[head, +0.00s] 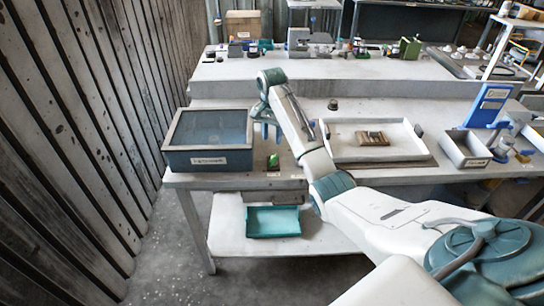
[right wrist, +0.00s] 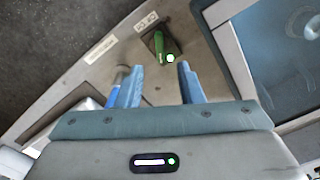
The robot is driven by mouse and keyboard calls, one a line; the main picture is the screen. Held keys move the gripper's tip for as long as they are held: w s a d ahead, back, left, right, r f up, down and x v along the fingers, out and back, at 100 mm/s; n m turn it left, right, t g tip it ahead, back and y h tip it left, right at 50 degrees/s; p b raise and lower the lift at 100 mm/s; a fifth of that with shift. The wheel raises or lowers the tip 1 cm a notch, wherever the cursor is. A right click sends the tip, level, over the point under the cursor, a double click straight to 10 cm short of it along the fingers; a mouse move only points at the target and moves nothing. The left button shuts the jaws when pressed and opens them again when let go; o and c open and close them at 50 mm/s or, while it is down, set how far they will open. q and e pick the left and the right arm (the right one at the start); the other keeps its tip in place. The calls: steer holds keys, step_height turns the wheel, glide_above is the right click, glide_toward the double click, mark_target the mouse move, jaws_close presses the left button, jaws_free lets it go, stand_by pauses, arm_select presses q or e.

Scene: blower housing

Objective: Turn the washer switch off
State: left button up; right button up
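The washer switch is a small green lever on a dark plate, with a lit green lamp beside it, and it shows in the right wrist view (right wrist: 159,46). In the head view the green switch (head: 273,161) sits near the table's front edge, right of the washer (head: 207,158), a blue-grey tank with a label on its front. My right gripper (head: 264,131) points down above the table near the switch. Its two blue fingers are apart with nothing between them in the right wrist view (right wrist: 157,85), and the switch lies beyond the fingertips. My left gripper is not in view.
A white tray (head: 345,154) holding a brown block stands right of the switch. A grey bin (head: 465,151) and a blue stand (head: 488,106) are farther right. A teal tray (head: 273,222) lies on the lower shelf. The washer's rim (right wrist: 225,55) is close to my right gripper.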

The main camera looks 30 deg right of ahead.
mark_target(272, 159)
step_height(272, 159, down, 9)
steer(key=shift+r+p, duration=0.1)
steer(key=shift+p, duration=1.15)
steer(key=shift+f, duration=0.55)
jaws_close()
